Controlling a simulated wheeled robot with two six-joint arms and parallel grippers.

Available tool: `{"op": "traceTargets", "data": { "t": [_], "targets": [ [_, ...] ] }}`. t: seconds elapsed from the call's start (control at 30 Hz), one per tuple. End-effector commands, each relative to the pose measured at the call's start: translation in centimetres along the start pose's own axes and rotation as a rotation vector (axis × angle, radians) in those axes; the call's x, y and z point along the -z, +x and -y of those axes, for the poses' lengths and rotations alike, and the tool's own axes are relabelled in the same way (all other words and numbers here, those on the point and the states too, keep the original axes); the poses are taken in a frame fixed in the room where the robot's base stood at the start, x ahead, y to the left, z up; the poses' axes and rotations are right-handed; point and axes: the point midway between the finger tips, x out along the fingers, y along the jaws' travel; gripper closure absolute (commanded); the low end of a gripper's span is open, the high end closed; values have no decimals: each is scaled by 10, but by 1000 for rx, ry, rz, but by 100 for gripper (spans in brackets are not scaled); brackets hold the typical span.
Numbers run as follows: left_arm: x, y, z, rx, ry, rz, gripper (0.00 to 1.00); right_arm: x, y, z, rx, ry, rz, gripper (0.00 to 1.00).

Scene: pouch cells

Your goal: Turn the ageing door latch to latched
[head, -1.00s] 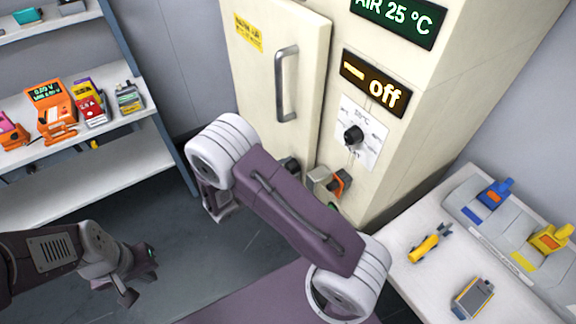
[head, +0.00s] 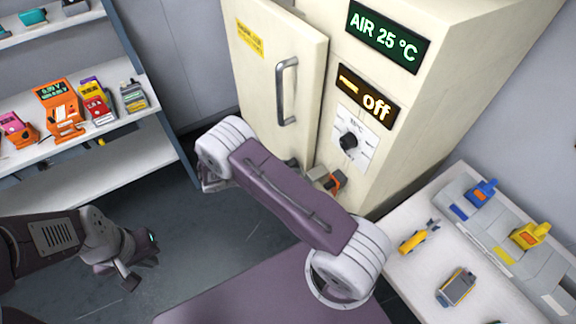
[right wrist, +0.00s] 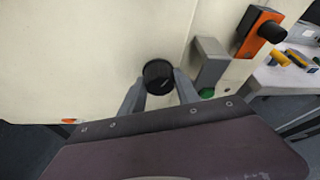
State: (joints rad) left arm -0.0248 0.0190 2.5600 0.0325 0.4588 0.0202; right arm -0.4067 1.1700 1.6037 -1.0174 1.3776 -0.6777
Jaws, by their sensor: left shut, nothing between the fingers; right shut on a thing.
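The cream ageing cabinet door (head: 262,75) has a tall grey handle (head: 287,90). In the right wrist view, my right gripper (right wrist: 158,88) is shut on a round black knob (right wrist: 158,72) low on the door front. A grey block (right wrist: 209,62) sits just right of the knob, close to the door edge; the block also shows in the head view (head: 318,177). In the head view my right arm covers most of that gripper and the knob. I cannot tell the knob's turn angle. My left gripper (head: 140,265) is shut and empty, low at the left, away from the cabinet.
An orange piece with a black knob (right wrist: 262,30) is right of the grey block. The cabinet front has a dial (head: 349,141) and an "off" display (head: 365,95). A shelf (head: 110,118) with instruments stands left. A white table (head: 410,285) with tools stands right.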

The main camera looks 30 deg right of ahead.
Motion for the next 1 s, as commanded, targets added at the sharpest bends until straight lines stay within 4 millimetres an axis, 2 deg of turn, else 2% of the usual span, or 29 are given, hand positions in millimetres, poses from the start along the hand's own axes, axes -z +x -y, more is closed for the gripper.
{"op": "traceTargets", "data": {
  "t": [0.5,1.0],
  "targets": [
    [-1,11,0,0,0,0,100,1,1,0,146,-348,3,100],
    [-2,14,0,0,0,0,100,0,1,1,186,-447,3,100]
  ]
}}
